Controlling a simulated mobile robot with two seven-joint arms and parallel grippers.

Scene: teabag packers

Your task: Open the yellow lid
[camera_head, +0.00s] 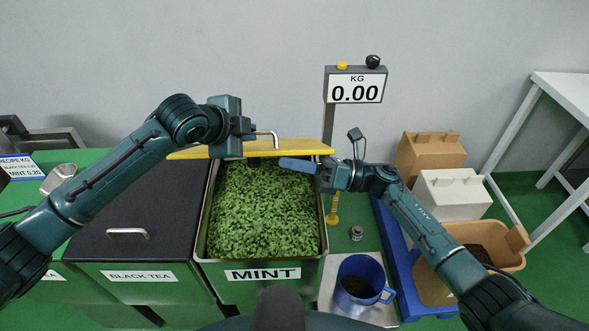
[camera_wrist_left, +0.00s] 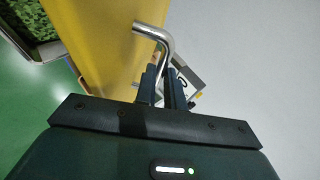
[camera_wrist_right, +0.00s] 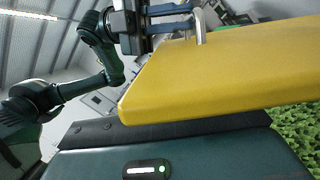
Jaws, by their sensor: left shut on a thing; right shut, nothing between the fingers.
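The yellow lid (camera_head: 295,147) stands raised at the back of the mint bin (camera_head: 262,274), seen nearly edge-on in the head view. The bin is open and full of green leaves. My left gripper (camera_wrist_left: 168,88) is shut on the lid's silver handle (camera_wrist_left: 158,36); the handle also shows in the head view (camera_head: 268,134). My right gripper (camera_head: 297,164) is shut and empty, just in front of the lid near its right end; I cannot tell if it touches. In the right wrist view the lid (camera_wrist_right: 225,75) covers the right fingertips.
The black tea bin (camera_head: 135,225) left of the mint is closed by a dark lid. A scale display (camera_head: 355,85) reads 0.00 behind. A blue mug (camera_head: 362,275) with dark contents stands right of the mint bin. Cardboard boxes (camera_head: 425,158) and a blue tray (camera_head: 395,245) lie further right.

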